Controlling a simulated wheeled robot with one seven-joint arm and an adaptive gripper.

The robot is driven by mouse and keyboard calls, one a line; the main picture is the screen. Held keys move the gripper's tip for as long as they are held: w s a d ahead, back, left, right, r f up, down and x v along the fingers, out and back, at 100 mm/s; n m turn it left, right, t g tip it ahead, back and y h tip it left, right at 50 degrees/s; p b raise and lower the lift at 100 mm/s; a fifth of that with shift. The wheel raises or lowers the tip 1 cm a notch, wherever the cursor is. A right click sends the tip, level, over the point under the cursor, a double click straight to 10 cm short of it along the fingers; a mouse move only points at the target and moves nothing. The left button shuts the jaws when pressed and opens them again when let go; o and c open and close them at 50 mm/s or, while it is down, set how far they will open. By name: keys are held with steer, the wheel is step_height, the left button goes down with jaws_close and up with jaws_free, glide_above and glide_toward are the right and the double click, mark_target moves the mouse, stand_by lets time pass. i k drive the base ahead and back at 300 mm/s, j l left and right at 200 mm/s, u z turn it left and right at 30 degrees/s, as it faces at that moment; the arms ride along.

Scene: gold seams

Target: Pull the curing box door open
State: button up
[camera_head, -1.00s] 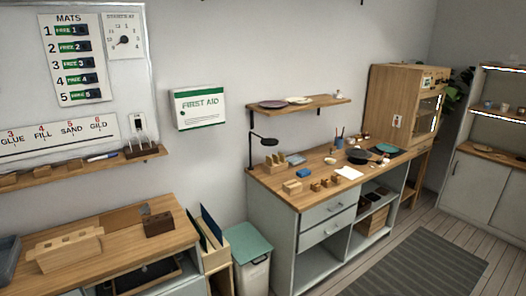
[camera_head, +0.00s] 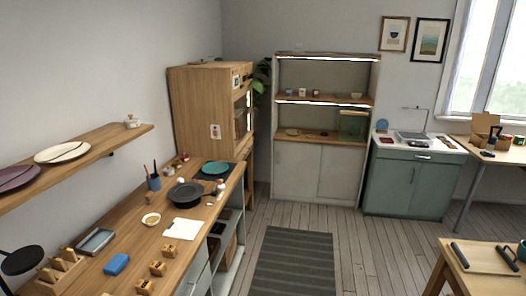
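The curing box (camera_head: 205,112) is a tall light-wood cabinet at the far end of the workbench, left of centre in the head view. Its door (camera_head: 242,112) is on the right-hand side, seen at a steep angle, with a glazed front and a bright strip along it. The door looks closed, though the angle makes this hard to judge. A small label is on the side wall facing me. My gripper is not in view.
The wooden workbench (camera_head: 142,258) runs along the left with a dark pan (camera_head: 185,194), a teal plate (camera_head: 215,168) and small items. A grey striped rug (camera_head: 294,262) lies on open floor. A lit shelf cabinet (camera_head: 312,172) stands behind. A wooden table (camera_head: 452,272) is front right.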

mark_target(235, 150)
steer(key=i+l+z, duration=0.15)
steer(key=i, duration=1.65)
steer(key=i+u, duration=0.25)
steer(key=i, duration=0.4)
steer(key=i+l+u, duration=0.25)
steer(key=i, duration=0.4)
steer(key=i+j+u, duration=0.2)
steer(key=i+u, duration=0.6)
steer(key=u, duration=0.15)
